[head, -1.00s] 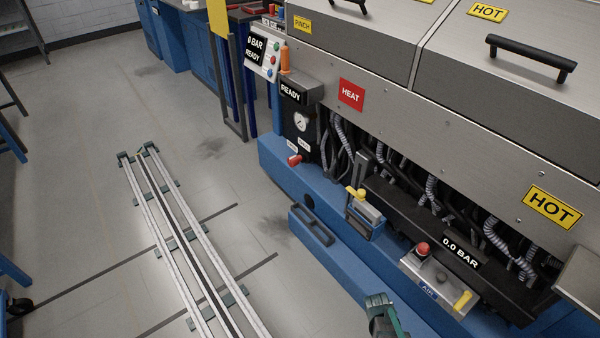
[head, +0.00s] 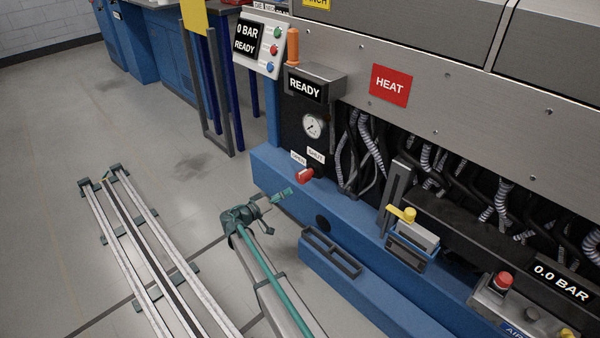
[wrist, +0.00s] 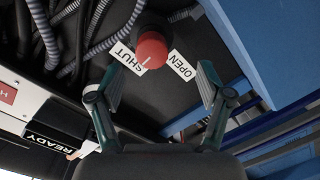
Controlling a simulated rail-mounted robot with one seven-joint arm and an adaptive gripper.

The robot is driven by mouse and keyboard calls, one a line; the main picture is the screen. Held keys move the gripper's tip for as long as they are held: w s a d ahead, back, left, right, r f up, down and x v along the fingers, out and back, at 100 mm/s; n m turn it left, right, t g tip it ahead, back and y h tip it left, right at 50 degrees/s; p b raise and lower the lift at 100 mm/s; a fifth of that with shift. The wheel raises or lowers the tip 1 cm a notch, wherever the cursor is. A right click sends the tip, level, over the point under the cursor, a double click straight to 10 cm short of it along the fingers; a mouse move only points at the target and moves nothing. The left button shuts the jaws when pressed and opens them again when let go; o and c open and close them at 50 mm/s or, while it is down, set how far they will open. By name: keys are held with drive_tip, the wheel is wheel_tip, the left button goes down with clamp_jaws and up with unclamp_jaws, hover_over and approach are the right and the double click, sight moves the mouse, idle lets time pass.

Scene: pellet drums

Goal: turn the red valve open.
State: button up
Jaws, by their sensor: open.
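The red valve (head: 304,176) is a small red knob low on the machine's dark panel, below the round gauge. An OPEN label (head: 298,158) and a SHUT label (head: 316,156) sit just above it. In the wrist view the red valve (wrist: 151,50) lies ahead, between and beyond the fingertips, with a white mark on its face towards the SHUT label (wrist: 127,58); the OPEN label (wrist: 181,65) is on the other side. My gripper (head: 285,195) is just left of and below the valve in the head view. In the wrist view my gripper (wrist: 160,88) is open and empty, apart from the valve.
The blue machine base (head: 275,170) runs beneath the valve. A dark handle frame (head: 332,250) and a yellow-handled valve (head: 403,214) are to the right. Hoses (head: 365,150) hang right of the gauge (head: 313,126). Floor rails (head: 150,240) lie at left, with open floor around them.

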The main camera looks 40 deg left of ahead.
sight(300, 179)
drive_tip(key=shift+m+t, duration=0.5)
drive_tip(key=shift+m, duration=0.4)
drive_tip(key=w, duration=0.3)
drive_tip(key=w+r+b, duration=0.1)
drive_tip(key=w, duration=0.3)
drive_tip(key=w+b, duration=0.1)
drive_tip(key=w, duration=0.3)
drive_tip(key=shift+w+d+r, duration=0.1)
drive_tip(key=shift+d+r, duration=0.15)
drive_tip(key=shift+r, duration=0.05)
drive_tip(key=c, duration=1.2)
drive_tip(key=shift+o, duration=0.2)
